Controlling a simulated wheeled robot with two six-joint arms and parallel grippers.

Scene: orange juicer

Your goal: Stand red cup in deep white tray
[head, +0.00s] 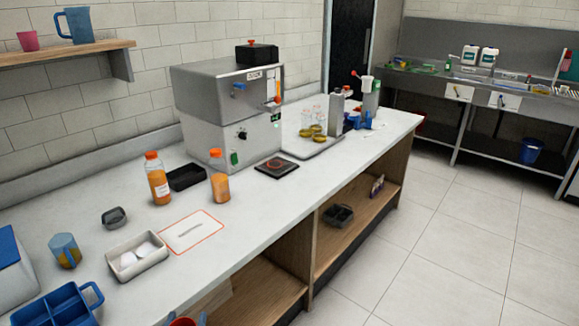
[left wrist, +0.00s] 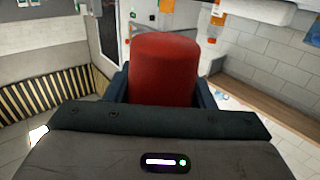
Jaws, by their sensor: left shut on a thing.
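The red cup (left wrist: 163,68) is held between the dark blue fingers of my left gripper (left wrist: 163,88) in the left wrist view. In the head view, only a bit of the red cup (head: 182,322) shows at the bottom edge, between my left gripper's fingertips (head: 186,318), in front of the counter. A white tray (head: 122,274) with raised walls stands on the counter's near left part, up and left of the gripper. White pieces lie in it. My right gripper is out of view.
A blue divided caddy (head: 52,306) and a blue mug (head: 65,250) stand left of the tray. A small grey container (head: 114,216) is behind it. A red-bordered mat (head: 191,232) lies to its right. Two orange bottles (head: 158,180) stand farther back. The counter's front edge is near the gripper.

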